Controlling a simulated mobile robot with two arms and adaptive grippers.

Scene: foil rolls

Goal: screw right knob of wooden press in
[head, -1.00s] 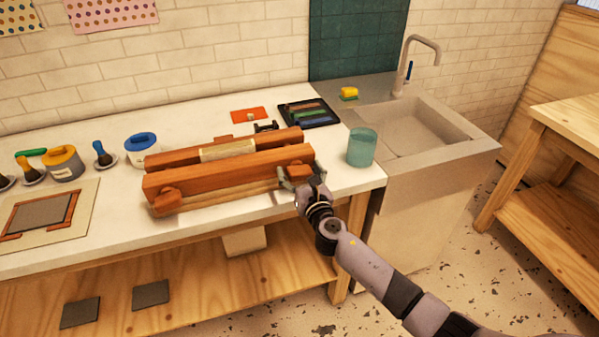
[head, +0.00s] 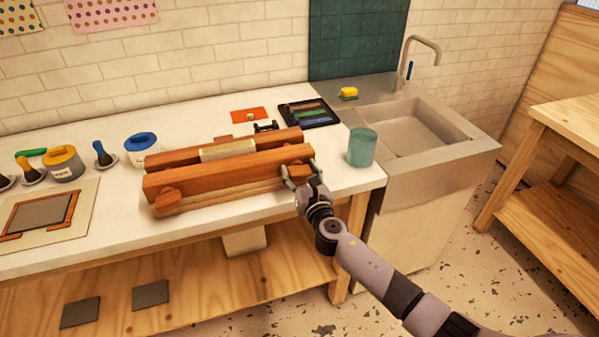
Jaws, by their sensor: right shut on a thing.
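The wooden press (head: 225,177) lies on the white counter, with two long reddish-brown beams and a pale roll or block (head: 228,150) between them. Its left knob (head: 167,199) sticks out of the front beam at the left end. Its right knob (head: 298,171) is at the right end of the front beam and is partly hidden by my gripper. My right gripper (head: 299,176) is shut on the right knob, with its fingers around it. My left gripper is not in view.
A teal glass (head: 362,147) stands close to the right of my right gripper. A dark tray (head: 309,113) and an orange card (head: 249,115) lie behind the press. Paint pots (head: 63,163) and a framed board (head: 45,215) are to the left. The sink (head: 425,135) is at the right.

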